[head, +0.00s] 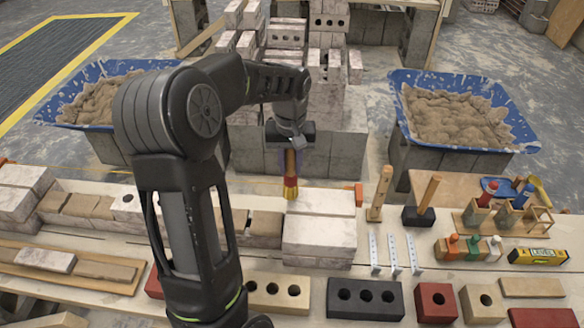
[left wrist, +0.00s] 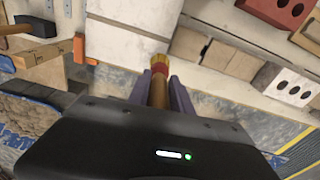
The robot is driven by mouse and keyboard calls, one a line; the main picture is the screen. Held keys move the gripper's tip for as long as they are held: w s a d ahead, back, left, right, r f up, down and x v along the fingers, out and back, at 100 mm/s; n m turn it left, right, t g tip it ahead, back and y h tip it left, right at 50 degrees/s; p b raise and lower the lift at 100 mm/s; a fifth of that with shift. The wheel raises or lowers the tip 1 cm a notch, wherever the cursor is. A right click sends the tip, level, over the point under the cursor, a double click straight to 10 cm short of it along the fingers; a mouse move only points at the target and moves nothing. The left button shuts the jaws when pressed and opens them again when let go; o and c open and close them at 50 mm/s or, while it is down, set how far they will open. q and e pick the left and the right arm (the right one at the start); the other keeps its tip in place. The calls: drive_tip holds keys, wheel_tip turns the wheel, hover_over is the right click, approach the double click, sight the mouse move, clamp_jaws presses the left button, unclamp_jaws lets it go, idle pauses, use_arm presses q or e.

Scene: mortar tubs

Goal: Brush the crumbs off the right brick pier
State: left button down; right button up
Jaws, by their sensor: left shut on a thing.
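The right brick pier (head: 318,238) is a pale block stack on the board, at the right end of the low brick row; it also shows in the left wrist view (left wrist: 130,42). My left gripper (head: 289,160) is shut on a brush (head: 290,190) with a wooden handle, red ferrule and yellow bristles. The brush (left wrist: 160,75) points down, bristles at the pier's back left top edge; I cannot tell whether they touch. Crumbs are too small to make out on the pier top. My right gripper is not in view.
An orange block (head: 359,194) and a wooden-handled tool (head: 380,193) stand right of the pier. Several loose bricks, such as a dark one (head: 365,299), lie in front. Blue mortar tubs (head: 398,82) stand behind at both sides. Bottles and a level (head: 538,256) are further right.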

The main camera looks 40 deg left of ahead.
sight(293, 153)
use_arm(q)
drive_tip(key=r+p, duration=0.1)
drive_tip(key=r, duration=0.1)
drive_tip(key=r+p, duration=0.1)
drive_tip(key=r, duration=0.1)
drive_tip(key=r+p, duration=0.2)
drive_tip(key=shift+w+d, duration=0.1)
drive_tip(key=shift+d, duration=0.2)
drive_tip(key=c, duration=1.7)
unclamp_jaws()
clamp_jaws()
